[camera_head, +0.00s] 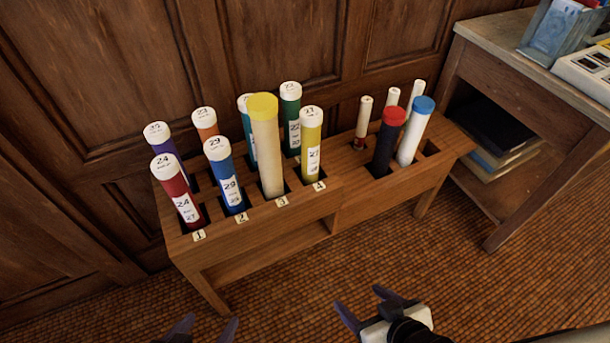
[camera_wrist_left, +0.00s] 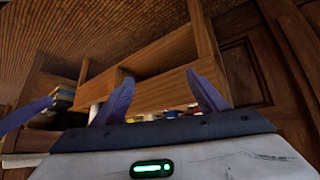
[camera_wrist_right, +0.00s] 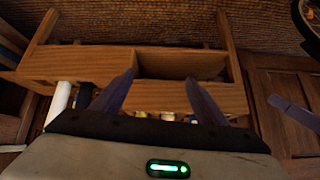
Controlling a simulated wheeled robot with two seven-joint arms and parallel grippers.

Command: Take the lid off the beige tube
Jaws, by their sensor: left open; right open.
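The beige tube (camera_head: 268,155) stands upright in the slot marked 3 of the wooden rack, with a yellow lid (camera_head: 262,106) on its top. It is taller than the tubes around it. My left gripper (camera_head: 205,326) is open and empty at the bottom edge of the head view, in front of the rack and well apart from the tube. My right gripper (camera_head: 361,304) is open and empty, also in front of the rack and to the right. In the wrist views the left fingers (camera_wrist_left: 168,95) and right fingers (camera_wrist_right: 162,95) are spread with nothing between them.
The wooden rack (camera_head: 255,232) holds several tubes close around the beige one: a yellow tube (camera_head: 311,146) right, a blue tube (camera_head: 224,172) left, teal and green behind. Black and white tubes stand further right. A wooden desk (camera_head: 500,65) is at the right; panelled wall behind.

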